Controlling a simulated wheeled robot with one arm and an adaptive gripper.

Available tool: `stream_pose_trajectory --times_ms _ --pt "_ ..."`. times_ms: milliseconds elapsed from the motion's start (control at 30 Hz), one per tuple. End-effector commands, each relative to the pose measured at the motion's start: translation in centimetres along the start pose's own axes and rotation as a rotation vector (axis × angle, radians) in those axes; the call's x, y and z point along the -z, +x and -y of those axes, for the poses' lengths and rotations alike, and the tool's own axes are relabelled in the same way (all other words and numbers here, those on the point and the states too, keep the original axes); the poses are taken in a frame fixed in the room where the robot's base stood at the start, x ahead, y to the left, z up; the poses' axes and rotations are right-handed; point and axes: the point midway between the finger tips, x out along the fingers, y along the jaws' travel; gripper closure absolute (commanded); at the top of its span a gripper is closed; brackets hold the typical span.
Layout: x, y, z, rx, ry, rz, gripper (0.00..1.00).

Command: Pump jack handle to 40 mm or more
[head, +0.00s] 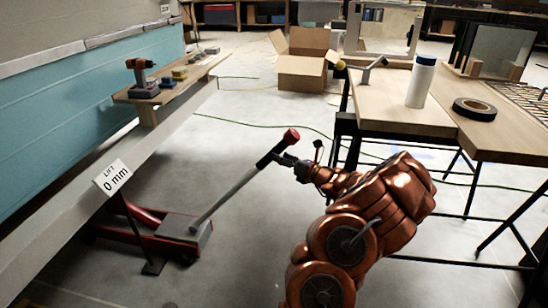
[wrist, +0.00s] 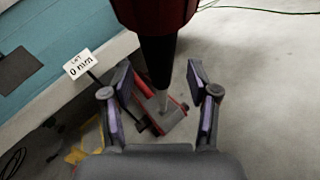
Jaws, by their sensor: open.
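The red floor jack (head: 190,236) stands on the floor beside the camper's lower rail; the wrist view also shows the jack (wrist: 172,125). Its grey jack handle (head: 235,188) slants up to the right and ends in a red grip (head: 291,137). A sign (head: 113,177) reads "LIFT 0 mm". My gripper (head: 284,159) is open near the handle's upper end, just below the red grip. In the wrist view my gripper (wrist: 159,64) has its fingers apart on either side of the dark upper handle (wrist: 158,60); I cannot tell whether they touch it.
A wooden workbench (head: 400,100) with a white bottle (head: 421,83) and a roll of black tape (head: 474,108) stands at the right, close to my arm. A drill (head: 141,78) lies on a plank at the left. An open cardboard box (head: 301,72) sits behind. Cables cross the floor.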

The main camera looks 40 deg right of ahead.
Motion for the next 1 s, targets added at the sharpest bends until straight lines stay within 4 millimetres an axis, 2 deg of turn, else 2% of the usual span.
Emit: stream_pose_trajectory --times_ms 100,300,667,1000 --pt "0.2 1.7 0.1 -0.001 -0.003 -0.001 0.4" --pt "0.1 3.5 0.1 0.0 -0.002 -0.001 0.4" --pt "0.0 4.0 0.0 0.0 -0.001 0.0 0.4" --pt "0.0 3.9 0.0 0.0 -0.001 -0.001 0.76"
